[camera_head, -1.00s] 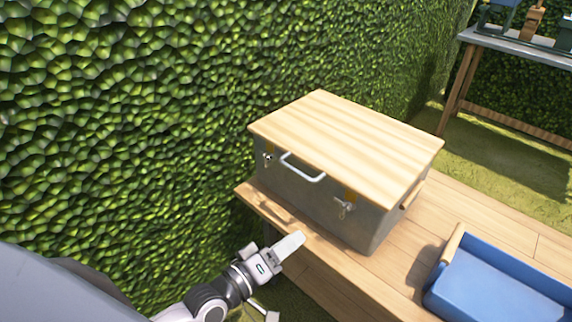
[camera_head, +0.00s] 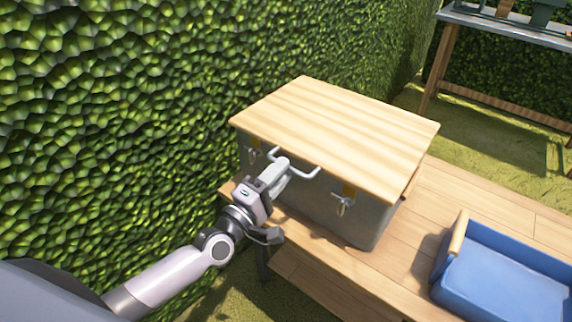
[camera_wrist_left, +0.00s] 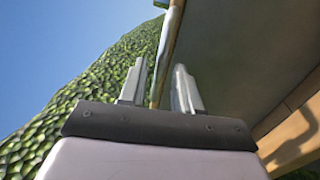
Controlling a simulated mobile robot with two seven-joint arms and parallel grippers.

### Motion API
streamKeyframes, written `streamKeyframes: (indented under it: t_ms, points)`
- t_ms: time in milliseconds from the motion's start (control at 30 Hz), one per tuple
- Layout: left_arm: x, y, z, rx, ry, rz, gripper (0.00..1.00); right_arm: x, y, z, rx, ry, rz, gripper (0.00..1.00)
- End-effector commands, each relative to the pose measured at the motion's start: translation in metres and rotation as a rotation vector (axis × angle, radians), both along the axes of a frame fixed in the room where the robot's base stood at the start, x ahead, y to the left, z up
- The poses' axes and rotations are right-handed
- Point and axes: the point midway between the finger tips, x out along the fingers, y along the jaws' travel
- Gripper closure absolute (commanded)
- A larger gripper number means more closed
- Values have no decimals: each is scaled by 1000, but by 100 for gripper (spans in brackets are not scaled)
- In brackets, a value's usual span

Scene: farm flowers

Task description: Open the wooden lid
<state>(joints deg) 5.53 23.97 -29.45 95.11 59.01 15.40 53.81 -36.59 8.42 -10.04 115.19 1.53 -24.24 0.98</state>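The wooden lid (camera_head: 335,130) lies flat and shut on a grey box (camera_head: 322,203). A white handle (camera_head: 309,176) and two latches (camera_head: 343,200) are on the box's front. My left gripper (camera_head: 282,166) is at the front edge of the lid, beside the handle's left end, partly covering it. In the left wrist view, the fingers (camera_wrist_left: 159,86) are apart, with the lid's pale edge (camera_wrist_left: 170,40) showing between them. I cannot tell whether they touch it. My right gripper is not in view.
The box stands on a wooden bench (camera_head: 425,235). A blue crate (camera_head: 510,280) with a wooden handle sits at the right. A leafy hedge (camera_head: 110,130) rises behind and left. A table (camera_head: 510,28) stands at the far right.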

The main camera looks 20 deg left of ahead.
Motion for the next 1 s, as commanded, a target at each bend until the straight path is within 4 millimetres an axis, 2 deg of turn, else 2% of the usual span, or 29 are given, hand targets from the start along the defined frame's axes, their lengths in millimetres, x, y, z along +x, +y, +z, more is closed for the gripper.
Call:
streamKeyframes:
  t_ms: [200, 567, 700, 1000]
  points:
    - [20, -8, 4, 1, 0, -1, 67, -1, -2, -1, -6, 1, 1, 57]
    - [24, -9, 4, 1, 1, -1, 67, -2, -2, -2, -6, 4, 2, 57]
    - [24, -9, 5, 1, 1, -1, 100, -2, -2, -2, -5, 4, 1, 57]
    - [27, -9, 9, 3, 6, 0, 100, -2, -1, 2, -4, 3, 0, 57]
